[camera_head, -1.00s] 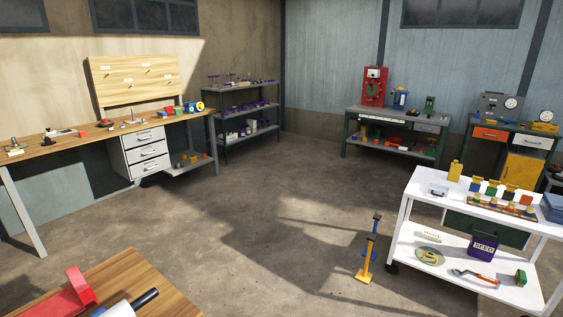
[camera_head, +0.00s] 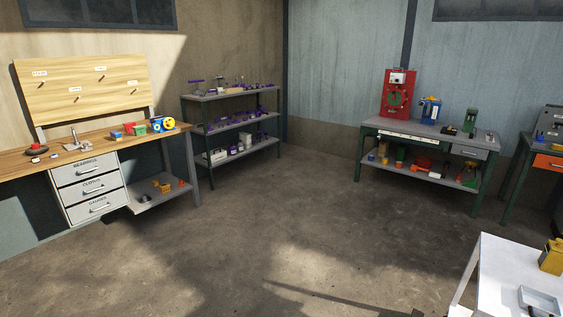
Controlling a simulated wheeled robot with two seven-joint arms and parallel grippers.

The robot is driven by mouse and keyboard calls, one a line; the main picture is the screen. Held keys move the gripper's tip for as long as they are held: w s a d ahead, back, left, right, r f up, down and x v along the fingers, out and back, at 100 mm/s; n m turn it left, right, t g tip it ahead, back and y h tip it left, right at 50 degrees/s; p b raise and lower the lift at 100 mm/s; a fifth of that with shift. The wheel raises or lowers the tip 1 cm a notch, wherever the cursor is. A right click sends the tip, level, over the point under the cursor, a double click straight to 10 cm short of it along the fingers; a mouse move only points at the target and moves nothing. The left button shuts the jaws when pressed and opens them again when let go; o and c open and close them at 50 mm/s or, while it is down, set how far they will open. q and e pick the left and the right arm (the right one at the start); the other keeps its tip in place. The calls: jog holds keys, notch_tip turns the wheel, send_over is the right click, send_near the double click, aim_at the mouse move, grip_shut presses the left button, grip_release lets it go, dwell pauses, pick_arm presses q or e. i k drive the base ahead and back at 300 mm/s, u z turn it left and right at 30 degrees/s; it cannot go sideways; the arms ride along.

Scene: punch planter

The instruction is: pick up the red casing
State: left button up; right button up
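I cannot tell for sure which thing is the red casing. A tall red unit (camera_head: 397,93) with a round green part stands upright on the back bench (camera_head: 428,131). A flat red-orange piece (camera_head: 421,163) lies on that bench's lower shelf. Neither of my grippers is in view.
A purple-stocked shelf rack (camera_head: 231,124) stands in the back corner. A white cart (camera_head: 490,270) is at the lower right, and another bench (camera_head: 527,153) stands at the right edge. The concrete floor (camera_head: 300,225) between them is open.

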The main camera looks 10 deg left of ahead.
aim_at(128, 126)
jog(key=i, duration=1)
jog(key=u, duration=0.1)
